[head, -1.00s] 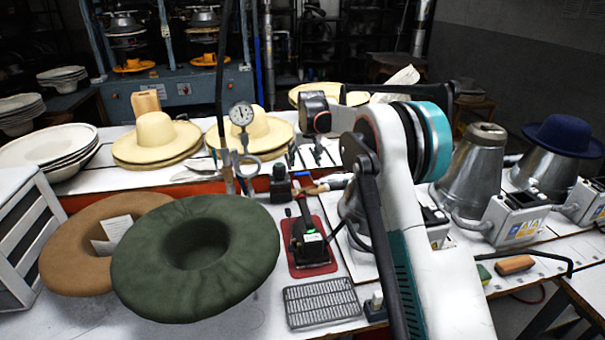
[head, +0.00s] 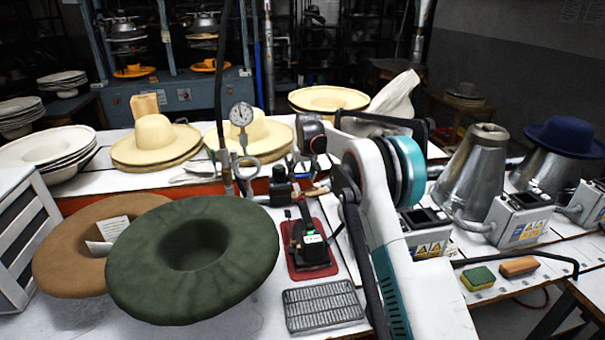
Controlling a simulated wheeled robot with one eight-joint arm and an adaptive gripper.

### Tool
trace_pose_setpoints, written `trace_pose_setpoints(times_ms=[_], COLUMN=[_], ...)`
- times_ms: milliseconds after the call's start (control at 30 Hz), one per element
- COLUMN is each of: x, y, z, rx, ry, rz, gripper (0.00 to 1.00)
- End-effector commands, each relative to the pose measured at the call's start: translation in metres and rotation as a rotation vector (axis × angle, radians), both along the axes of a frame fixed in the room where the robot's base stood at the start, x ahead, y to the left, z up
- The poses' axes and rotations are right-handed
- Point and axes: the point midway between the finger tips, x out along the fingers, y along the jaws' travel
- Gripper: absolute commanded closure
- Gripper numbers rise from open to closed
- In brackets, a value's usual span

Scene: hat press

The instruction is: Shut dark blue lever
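A black device (head: 309,243) with a small green light stands on a red plate (head: 314,269) on the white table. A thin dark upright part, possibly the lever, rises from its top; its blue colour cannot be made out. My gripper (head: 307,168) is small and dark, behind and above the device in the picture, beside a black valve block (head: 280,187). Its fingers blend into the clutter, so I cannot tell whether they are open or touch anything. My white and teal arm covers the area to the right of the device.
A green felt hat (head: 190,258) and a brown hat (head: 82,240) lie left of the device. A pressure gauge (head: 241,114) on pipes stands behind. A metal grille (head: 322,305) lies in front. Metal cones, a sponge (head: 477,279) and a brush (head: 519,266) are at the right.

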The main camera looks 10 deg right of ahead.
Motion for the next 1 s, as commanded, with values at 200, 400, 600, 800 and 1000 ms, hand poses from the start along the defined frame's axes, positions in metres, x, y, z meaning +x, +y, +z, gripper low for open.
trace_pose_setpoints(times_ms=[200, 400, 600, 800, 1000], x=[0.000, -0.002, -0.008, -0.017, -0.026], y=[0.000, -0.001, -0.004, -0.009, -0.016], z=[0.000, 0.000, 0.001, 0.002, 0.001], rx=[0.000, 0.001, 0.001, 0.001, 0.002], ry=[0.000, 0.000, 0.000, 0.001, 0.001], rz=[0.001, 0.029, 0.125, 0.287, 0.474], gripper=[0.93, 0.93, 0.94, 0.94, 0.95])
